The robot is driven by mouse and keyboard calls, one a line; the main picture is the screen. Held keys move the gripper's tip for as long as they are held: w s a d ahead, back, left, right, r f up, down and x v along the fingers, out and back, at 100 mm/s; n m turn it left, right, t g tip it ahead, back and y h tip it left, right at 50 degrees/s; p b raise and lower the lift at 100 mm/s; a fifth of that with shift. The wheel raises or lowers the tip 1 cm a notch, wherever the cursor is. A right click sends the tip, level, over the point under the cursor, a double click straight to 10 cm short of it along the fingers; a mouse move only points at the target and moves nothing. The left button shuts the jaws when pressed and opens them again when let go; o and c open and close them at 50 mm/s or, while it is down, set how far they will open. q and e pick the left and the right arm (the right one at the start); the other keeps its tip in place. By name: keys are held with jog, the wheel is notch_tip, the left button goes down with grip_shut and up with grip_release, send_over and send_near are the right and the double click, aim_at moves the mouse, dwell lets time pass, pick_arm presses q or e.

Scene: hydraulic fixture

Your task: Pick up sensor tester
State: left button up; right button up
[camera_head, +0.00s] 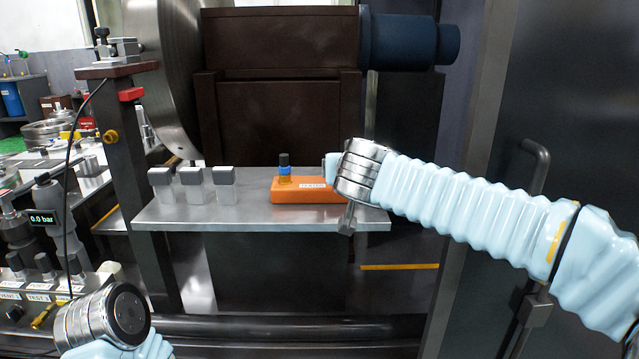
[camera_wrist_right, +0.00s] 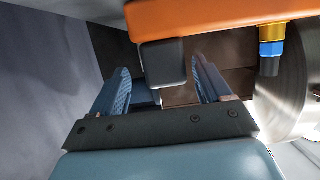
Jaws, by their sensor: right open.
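My right gripper (camera_wrist_right: 160,68) is at the tester's right end, partly hidden behind my wrist in the head view. In the right wrist view its two blue fingers are apart. A dark grey block (camera_wrist_right: 163,62) next to the orange body (camera_wrist_right: 205,14) shows between the fingers; I cannot tell whether they touch it. My left wrist (camera_head: 105,315) is at the lower left, with no gripper fingers showing.
Several grey-topped blocks (camera_head: 193,184) stand on the shelf (camera_head: 240,215) left of the tester. A dark post (camera_head: 130,165) borders the shelf on the left. A gauge reading 0.0 bar (camera_head: 42,218) stands at the far left. A dark door with a handle (camera_head: 538,165) is on the right.

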aim_at(315, 178)
jog(key=x, duration=0.1)
jog(key=p+x, duration=0.1)
jog(key=x, duration=0.2)
jog(key=shift+a, duration=0.3)
jog(key=shift+w+f, duration=0.2)
jog(key=shift+f, duration=0.05)
jog(key=c, duration=1.3)
jog(key=shift+r, duration=0.15)
